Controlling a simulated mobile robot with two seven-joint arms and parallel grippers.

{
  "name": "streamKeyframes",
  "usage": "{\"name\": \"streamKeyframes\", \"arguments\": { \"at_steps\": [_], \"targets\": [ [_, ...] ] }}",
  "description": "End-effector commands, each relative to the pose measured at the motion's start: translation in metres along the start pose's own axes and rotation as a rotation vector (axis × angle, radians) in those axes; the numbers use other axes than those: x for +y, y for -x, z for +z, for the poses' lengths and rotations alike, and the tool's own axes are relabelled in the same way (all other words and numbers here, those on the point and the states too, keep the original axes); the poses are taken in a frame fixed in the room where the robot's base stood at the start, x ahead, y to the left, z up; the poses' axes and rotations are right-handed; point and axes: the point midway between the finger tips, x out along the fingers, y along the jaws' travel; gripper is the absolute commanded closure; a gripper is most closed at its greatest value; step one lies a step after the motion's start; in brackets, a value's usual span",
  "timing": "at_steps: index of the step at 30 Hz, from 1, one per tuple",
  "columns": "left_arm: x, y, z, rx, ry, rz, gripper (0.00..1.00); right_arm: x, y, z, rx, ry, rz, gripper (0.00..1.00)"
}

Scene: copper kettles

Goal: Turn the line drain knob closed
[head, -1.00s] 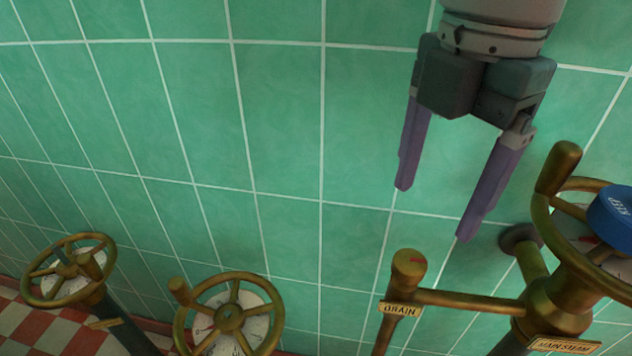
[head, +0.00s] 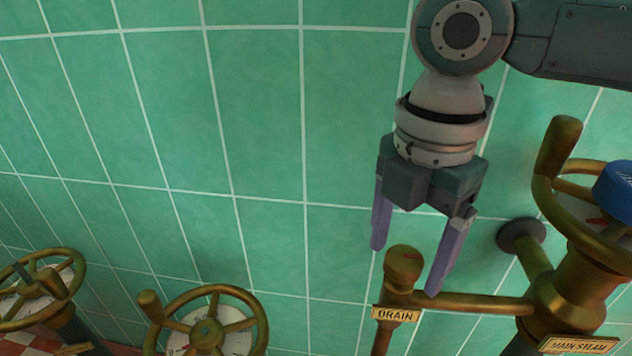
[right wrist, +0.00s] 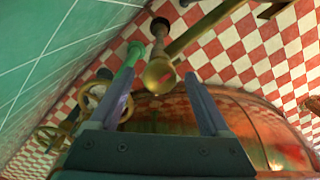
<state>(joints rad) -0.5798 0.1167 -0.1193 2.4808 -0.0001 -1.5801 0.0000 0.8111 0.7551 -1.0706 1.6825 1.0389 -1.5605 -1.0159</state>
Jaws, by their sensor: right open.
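In the right wrist view the brass knob (right wrist: 158,74) shows ahead, between and beyond the open fingers. My left gripper is not in view.
The main steam valve, with a brass handwheel (head: 548,190) and blue cap (head: 618,190), stands close on the right. Two more handwheels (head: 208,332) (head: 38,285) are at lower left. A green tiled wall (head: 250,120) lies behind. A large copper vessel (right wrist: 180,108) shows below.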

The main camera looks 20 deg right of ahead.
Motion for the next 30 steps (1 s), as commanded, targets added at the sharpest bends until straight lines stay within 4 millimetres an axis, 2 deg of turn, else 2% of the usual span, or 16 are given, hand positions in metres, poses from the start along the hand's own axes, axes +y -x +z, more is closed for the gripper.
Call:
{"name": "streamKeyframes", "arguments": {
  "at_steps": [5,26,30],
  "targets": [
    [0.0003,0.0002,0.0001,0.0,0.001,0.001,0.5,-0.0001,0.0002,-0.0002,0.0,0.0,0.0,0.2],
    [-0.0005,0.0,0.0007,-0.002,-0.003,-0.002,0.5,-0.0002,0.0006,-0.0002,0.0,0.0,-0.001,0.99],
    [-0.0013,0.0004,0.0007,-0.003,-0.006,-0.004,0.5,-0.0002,0.0009,-0.0002,0.0,-0.001,-0.001,1.0]
  ]
}}
